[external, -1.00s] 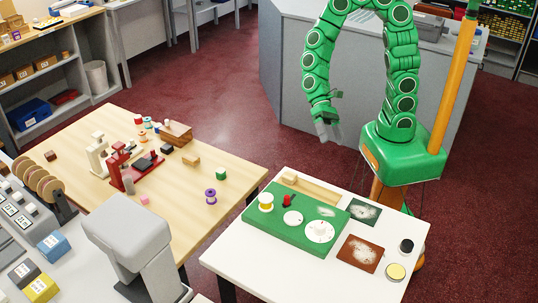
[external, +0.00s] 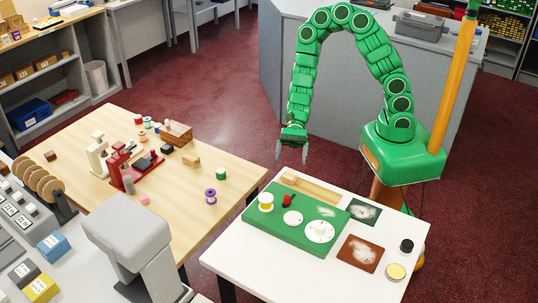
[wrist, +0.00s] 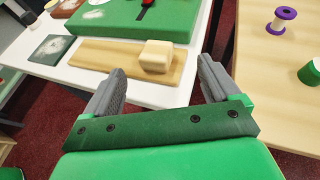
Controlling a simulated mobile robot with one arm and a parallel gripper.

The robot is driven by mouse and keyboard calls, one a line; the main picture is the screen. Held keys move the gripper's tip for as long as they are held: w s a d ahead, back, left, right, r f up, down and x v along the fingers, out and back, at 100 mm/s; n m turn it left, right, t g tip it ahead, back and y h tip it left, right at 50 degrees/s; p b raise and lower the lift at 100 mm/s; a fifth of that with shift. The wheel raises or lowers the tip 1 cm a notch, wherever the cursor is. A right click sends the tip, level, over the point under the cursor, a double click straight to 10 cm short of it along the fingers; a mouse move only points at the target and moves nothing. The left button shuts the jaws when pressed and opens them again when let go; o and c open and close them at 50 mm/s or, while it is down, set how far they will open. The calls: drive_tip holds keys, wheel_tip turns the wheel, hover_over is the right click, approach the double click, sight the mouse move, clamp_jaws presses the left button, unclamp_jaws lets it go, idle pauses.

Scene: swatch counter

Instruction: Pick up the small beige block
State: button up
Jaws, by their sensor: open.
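The small beige block (wrist: 156,55) sits on a light wooden board (wrist: 110,61) near its right end in the wrist view. In the external view the block (external: 290,178) is at the board's far left end, beside the green board. My gripper (external: 292,155) is open and empty above the far left corner of the white table, its fingers pointing down. In the wrist view the fingers of my gripper (wrist: 162,70) are spread wide, with the block ahead between their tips and apart from them.
A green board (external: 290,225) with a spool, a red piece and white dials lies beside the wooden board on the white table (external: 250,268). A light wood table (external: 235,180) with a purple spool (external: 210,196) and a green spool stands to the left, across a gap.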

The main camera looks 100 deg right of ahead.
sight(290, 175)
drive_tip(key=shift+s+x, duration=0.1)
drive_tip(key=shift+x, duration=1.25)
drive_tip(key=shift+s+x, duration=0.15)
drive_tip(key=shift+x, duration=1.15)
drive_tip(key=shift+r+x, duration=0.25)
drive_tip(key=shift+x, duration=1.1)
drive_tip(key=shift+a, duration=0.1)
drive_tip(key=shift+c, duration=0.4)
drive_tip(key=c, duration=1)
